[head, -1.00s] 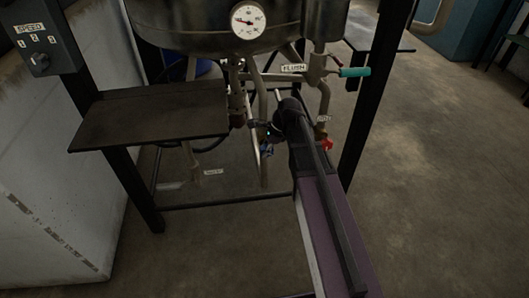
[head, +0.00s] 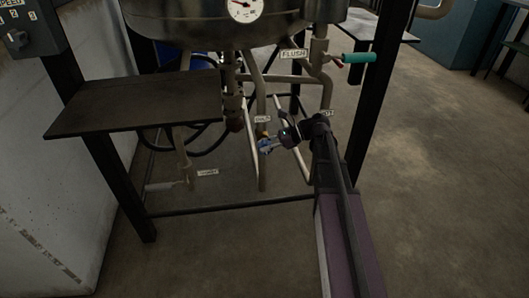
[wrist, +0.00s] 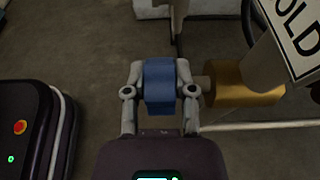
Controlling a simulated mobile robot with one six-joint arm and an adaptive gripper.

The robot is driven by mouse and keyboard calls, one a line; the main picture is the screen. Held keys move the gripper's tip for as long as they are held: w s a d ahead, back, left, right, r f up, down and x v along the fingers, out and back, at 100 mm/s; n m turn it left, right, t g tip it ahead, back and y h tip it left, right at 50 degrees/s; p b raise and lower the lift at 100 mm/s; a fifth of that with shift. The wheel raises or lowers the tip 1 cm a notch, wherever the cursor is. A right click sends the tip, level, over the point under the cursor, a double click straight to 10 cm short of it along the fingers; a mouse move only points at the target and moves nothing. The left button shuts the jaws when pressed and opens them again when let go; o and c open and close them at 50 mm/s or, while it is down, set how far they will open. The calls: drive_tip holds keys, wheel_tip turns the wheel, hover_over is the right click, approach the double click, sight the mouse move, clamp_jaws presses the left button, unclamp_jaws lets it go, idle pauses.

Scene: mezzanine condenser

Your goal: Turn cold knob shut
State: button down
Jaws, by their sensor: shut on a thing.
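The cold knob is a blue knob (wrist: 159,82) on a brass valve body (wrist: 243,83), under a tag (wrist: 297,30) that reads "OLD" where it shows. In the wrist view my gripper (wrist: 160,84) has one finger on each side of the blue knob, shut on it. In the head view the blue knob (head: 265,146) sits low on the pipes under the vessel, and my gripper (head: 273,143) reaches it from the right. The knob's far side is hidden.
A dark shelf plate (head: 140,105) stands left of the pipes. A teal handle (head: 358,58) by the FLUSH tag (head: 294,54) is above right. Black frame legs (head: 365,110) flank the pipes. Open floor (head: 440,180) lies to the right.

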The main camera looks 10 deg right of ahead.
drive_tip(key=shift+y+b, duration=0.3)
drive_tip(key=shift+y, duration=0.1)
drive_tip(key=shift+c, duration=2.2)
unclamp_jaws()
drive_tip(key=shift+r+h+p, duration=0.2)
drive_tip(key=shift+h+p, duration=0.3)
drive_tip(key=shift+p, duration=0.4)
